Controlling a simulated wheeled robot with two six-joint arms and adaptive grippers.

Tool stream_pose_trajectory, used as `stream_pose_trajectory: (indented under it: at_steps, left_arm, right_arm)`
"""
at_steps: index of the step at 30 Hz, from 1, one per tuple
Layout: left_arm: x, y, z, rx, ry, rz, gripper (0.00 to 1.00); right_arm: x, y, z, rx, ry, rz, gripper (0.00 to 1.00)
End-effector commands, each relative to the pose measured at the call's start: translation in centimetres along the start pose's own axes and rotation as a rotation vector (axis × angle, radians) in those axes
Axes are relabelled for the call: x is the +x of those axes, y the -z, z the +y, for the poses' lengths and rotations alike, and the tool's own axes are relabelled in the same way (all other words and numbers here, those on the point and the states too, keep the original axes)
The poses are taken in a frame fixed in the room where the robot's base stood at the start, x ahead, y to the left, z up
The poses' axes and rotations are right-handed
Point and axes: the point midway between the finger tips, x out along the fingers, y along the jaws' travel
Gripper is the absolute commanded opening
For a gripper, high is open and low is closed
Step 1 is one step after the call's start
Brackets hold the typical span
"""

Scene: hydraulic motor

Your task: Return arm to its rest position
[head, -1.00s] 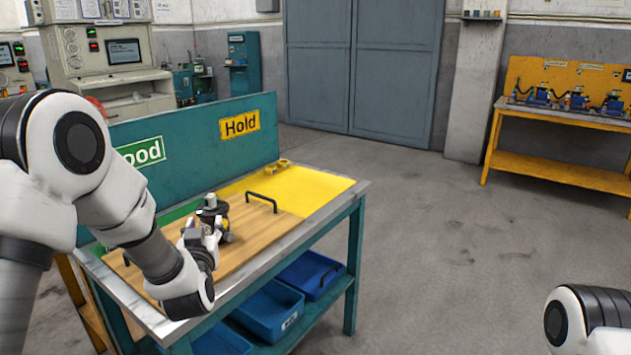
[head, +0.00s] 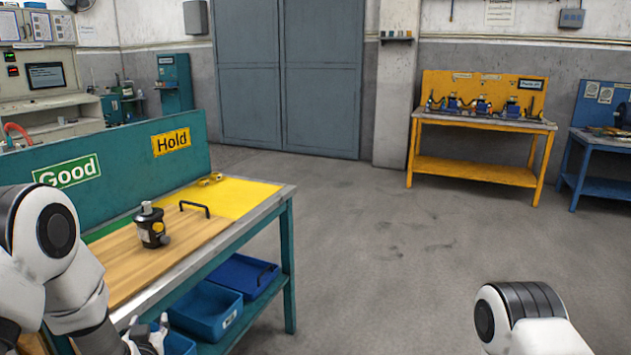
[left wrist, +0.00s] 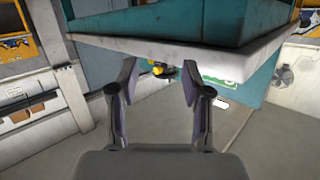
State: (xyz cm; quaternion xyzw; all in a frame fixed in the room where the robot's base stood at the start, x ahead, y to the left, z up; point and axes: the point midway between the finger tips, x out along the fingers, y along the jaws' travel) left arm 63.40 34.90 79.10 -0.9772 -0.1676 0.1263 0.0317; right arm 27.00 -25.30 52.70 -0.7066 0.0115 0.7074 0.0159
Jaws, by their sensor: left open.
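My left arm comes in at the lower left of the head view. My left gripper (head: 150,338) is low beside the front edge of the bench (head: 262,215), apart from the hydraulic motor. Its two fingers also show spread and empty in the left wrist view (left wrist: 159,75). The black and grey motor (head: 152,227), with a yellow part, stands upright on the wooden board (head: 190,240). A small black and yellow thing (left wrist: 166,71) shows beyond the fingers in the left wrist view. My right arm shows at the lower right of the head view; its gripper is out of frame.
A teal panel with Good (head: 68,172) and Hold (head: 171,141) signs runs along the bench's back. Blue bins (head: 205,308) sit on its lower shelf. A yellow workbench (head: 475,172) stands at the back right. The floor between is clear.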

Motion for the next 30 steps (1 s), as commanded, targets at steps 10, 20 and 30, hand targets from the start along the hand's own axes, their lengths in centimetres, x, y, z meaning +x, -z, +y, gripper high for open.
stream_pose_trajectory:
  at_steps: [10,20,30]
  left_arm:
    - [-8.8,-21.0,1.8,0.138,-0.148,-0.508,0.49]
    - [-24.6,-33.6,0.8,0.195,-0.276,-1.077,0.49]
    - [-32.1,-27.4,-0.7,0.17,-0.286,-1.312,0.49]
  right_arm:
    - [0.0,0.0,0.0,0.001,0.0,-0.001,0.36]
    - [-0.1,0.0,0.0,0.001,0.0,-0.001,0.36]
    - [-7.6,0.0,-0.1,0.0,0.0,0.0,0.36]
